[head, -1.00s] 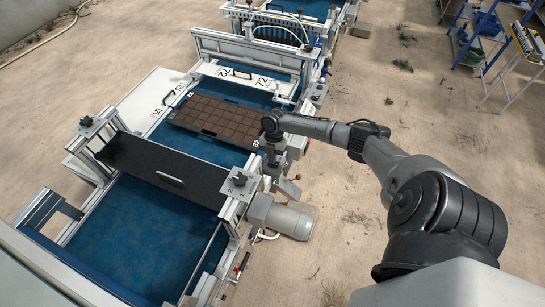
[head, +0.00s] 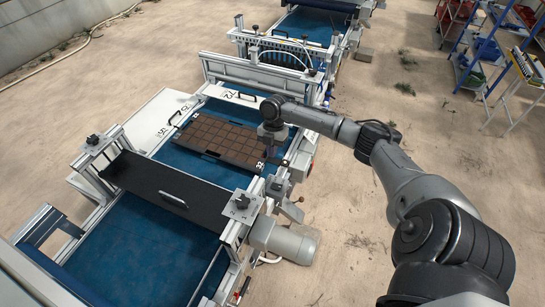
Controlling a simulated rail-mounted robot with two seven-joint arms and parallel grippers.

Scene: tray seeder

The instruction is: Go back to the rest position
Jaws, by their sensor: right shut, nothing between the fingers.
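My right arm reaches in from the right edge of the head view. My right gripper (head: 271,152) points down above the right side rail of the tray seeder, just right of the brown tray's right end. It is small and dark here, and its fingers are shut with nothing between them. The brown seed tray (head: 260,164), with a grid of square cells, lies on the blue belt, apart from the gripper. My left gripper is not in view.
A black cover panel (head: 160,190) with a handle spans the belt in front of the tray. A grey motor (head: 290,240) juts out at the seeder's right side. Blue shelving (head: 487,60) stands at the upper right. The sandy floor between is open.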

